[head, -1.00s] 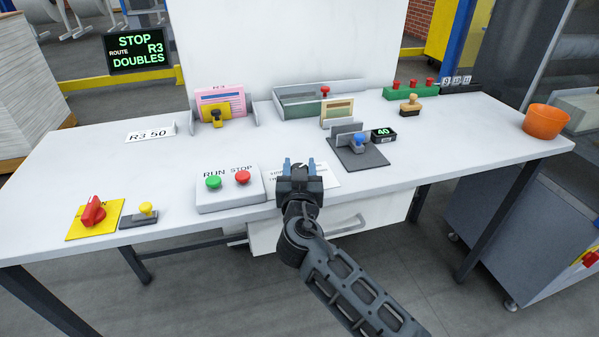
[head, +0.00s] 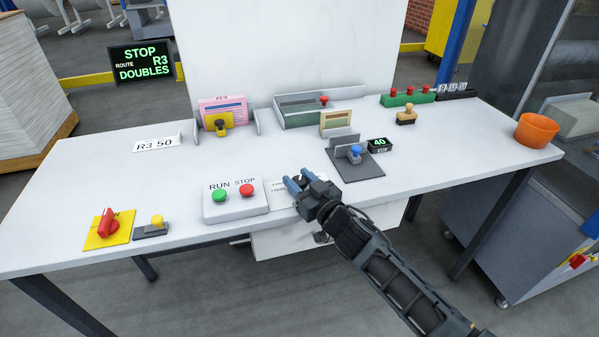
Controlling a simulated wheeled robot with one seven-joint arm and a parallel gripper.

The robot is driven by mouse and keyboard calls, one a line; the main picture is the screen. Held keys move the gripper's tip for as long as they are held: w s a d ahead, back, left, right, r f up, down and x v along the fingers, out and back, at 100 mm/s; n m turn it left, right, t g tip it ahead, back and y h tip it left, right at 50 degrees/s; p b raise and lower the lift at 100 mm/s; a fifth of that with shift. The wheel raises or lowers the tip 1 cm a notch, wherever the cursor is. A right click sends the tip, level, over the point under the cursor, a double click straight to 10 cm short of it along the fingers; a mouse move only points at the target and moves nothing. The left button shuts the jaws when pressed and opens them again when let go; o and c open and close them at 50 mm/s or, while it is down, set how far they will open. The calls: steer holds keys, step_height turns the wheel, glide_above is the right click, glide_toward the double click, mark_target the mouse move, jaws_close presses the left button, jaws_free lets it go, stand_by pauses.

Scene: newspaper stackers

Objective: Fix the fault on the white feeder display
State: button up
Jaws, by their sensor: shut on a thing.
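A black display (head: 142,62) at the upper left reads STOP, ROUTE R3, DOUBLES in green. The white control box (head: 236,207) carries a green RUN button (head: 220,195) and a red STOP button (head: 248,190). A grey fixture (head: 356,165) with upright plates and a blue knob (head: 355,153) stands beside a small black counter (head: 380,144) reading 40. My gripper (head: 297,184) is over the table's front edge, right of the control box. Its blue fingers are shut on a small dark thing, mostly hidden between them. A printed card lies partly hidden under the gripper.
A red rotary switch (head: 108,224) on a yellow plate and a yellow button (head: 157,220) sit front left. A sign (head: 157,144) reads R3 50. Pink sheets (head: 222,108), a grey tray (head: 300,112), a wooden-handled stamp (head: 406,116) and an orange bowl (head: 537,130) stand farther back or right.

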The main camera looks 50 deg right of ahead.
mark_target(305, 185)
steer(key=shift+r+n+y+p, duration=0.3)
steer(key=shift+n+y+p, duration=0.1)
steer(key=shift+y+p, duration=0.4)
steer(key=o, duration=0.9)
steer(key=shift+c, duration=0.2)
steer(key=shift+o, duration=0.5)
steer(key=shift+f, duration=0.15)
steer(key=shift+s+f+b, duration=0.1)
steer(key=shift+s+b, duration=0.3)
steer(key=shift+s, duration=0.35)
steer(key=s, duration=0.2)
steer(key=s+a+b, duration=0.1)
steer(key=s, duration=0.1)
steer(key=shift+s, duration=0.4)
steer(key=shift+s+a+b, duration=0.25)
steer(key=shift+s+b, duration=0.15)
steer(key=shift+s, duration=0.25)
